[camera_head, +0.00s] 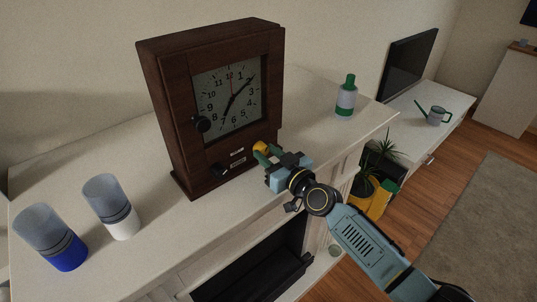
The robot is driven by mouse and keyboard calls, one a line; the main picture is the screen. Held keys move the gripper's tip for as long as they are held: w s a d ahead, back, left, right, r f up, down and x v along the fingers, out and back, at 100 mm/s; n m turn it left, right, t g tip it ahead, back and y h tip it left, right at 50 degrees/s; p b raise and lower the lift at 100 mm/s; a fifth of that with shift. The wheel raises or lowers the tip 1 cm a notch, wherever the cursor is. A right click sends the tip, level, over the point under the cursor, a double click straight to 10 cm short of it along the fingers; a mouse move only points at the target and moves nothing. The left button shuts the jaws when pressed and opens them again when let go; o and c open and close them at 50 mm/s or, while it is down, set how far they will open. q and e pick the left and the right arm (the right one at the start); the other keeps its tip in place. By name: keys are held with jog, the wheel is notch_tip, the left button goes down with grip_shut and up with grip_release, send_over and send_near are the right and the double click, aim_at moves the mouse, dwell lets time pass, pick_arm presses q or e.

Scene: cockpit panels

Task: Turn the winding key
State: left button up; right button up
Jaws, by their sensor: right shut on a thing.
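A dark wooden clock (174,113) stands upright on a pale mantel shelf, its square dial (229,95) facing me. A small yellow winding key (259,147) shows at the lower right of the clock's front. My right gripper (264,153) reaches in from the lower right and is shut on the key, with its green fingertips at the clock front. The fingers partly hide the key. A black knob (202,124) sits at the dial's left edge, and another dark knob (219,171) is low on the front. My left gripper is not in view.
Two grey-topped jars, one blue-based (67,258) and one white-based (124,228), stand on the mantel (160,240) at left. A green-and-white bottle (346,97) stands at right. Below are a fireplace opening (262,272) and a potted plant (384,150). A watering can (437,116) sits on a white cabinet.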

jog(key=shift+m, duration=0.4)
jog(key=shift+m+b, duration=0.3)
jog(key=shift+m, duration=2.7)
jog(key=o, duration=1)
jog(key=shift+d, duration=0.1)
jog(key=v, duration=1.3)
jog(key=shift+s+d+r, duration=0.15)
jog(key=shift+r, duration=0.05)
